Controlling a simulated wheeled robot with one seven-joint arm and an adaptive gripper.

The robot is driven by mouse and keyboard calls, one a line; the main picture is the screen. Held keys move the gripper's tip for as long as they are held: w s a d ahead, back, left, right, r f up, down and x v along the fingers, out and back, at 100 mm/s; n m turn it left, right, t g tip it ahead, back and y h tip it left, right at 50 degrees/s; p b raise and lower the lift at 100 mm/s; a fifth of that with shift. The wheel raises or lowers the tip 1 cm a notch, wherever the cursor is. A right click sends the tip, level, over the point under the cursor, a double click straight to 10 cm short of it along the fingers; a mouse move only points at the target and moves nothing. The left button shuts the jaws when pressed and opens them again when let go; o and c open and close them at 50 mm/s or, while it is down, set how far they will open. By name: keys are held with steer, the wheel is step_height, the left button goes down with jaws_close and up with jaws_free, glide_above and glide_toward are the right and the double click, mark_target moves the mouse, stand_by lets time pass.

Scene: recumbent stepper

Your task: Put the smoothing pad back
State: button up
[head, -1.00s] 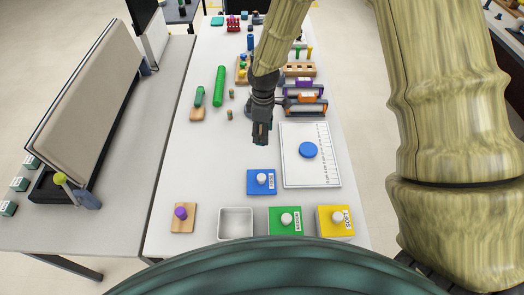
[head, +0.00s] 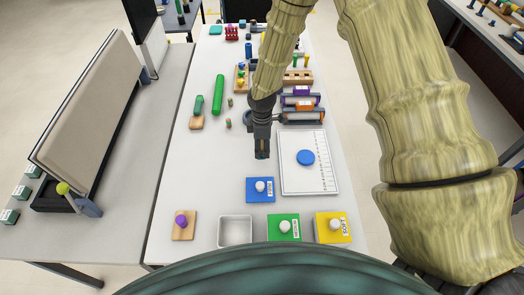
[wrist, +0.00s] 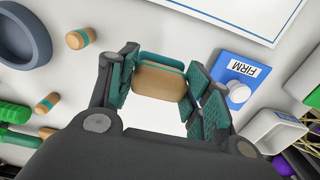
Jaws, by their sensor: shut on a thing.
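My gripper (head: 262,150) is shut on a rounded wooden block with a teal layer (wrist: 160,82), which looks like the smoothing pad. The block sits between the finger pads in the wrist view; the head view hardly shows it. My gripper is above the bare white table, just behind the blue FIRM block (head: 260,190) and left of the white ruled board (head: 290,184). The FIRM block, with its white knob, also shows in the wrist view (wrist: 224,70), right of the fingers. I cannot tell which spot is the pad's own place.
An empty white tray (head: 220,231), green block (head: 275,236), yellow block (head: 322,236) and wooden plate with purple knob (head: 191,232) line the front. A blue disc (head: 305,157) lies on the board. Two small wooden pegs (head: 229,102) and a green roller (head: 218,95) lie left.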

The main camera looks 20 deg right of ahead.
mark_target(262, 152)
steer(key=shift+f+p, duration=0.55)
steer(key=shift+f, duration=1.25)
steer(key=shift+f, duration=0.2)
steer(key=o, duration=0.9)
steer(key=shift+r, duration=0.1)
steer(key=shift+r+b, duration=2)
steer(key=shift+r, duration=4.15)
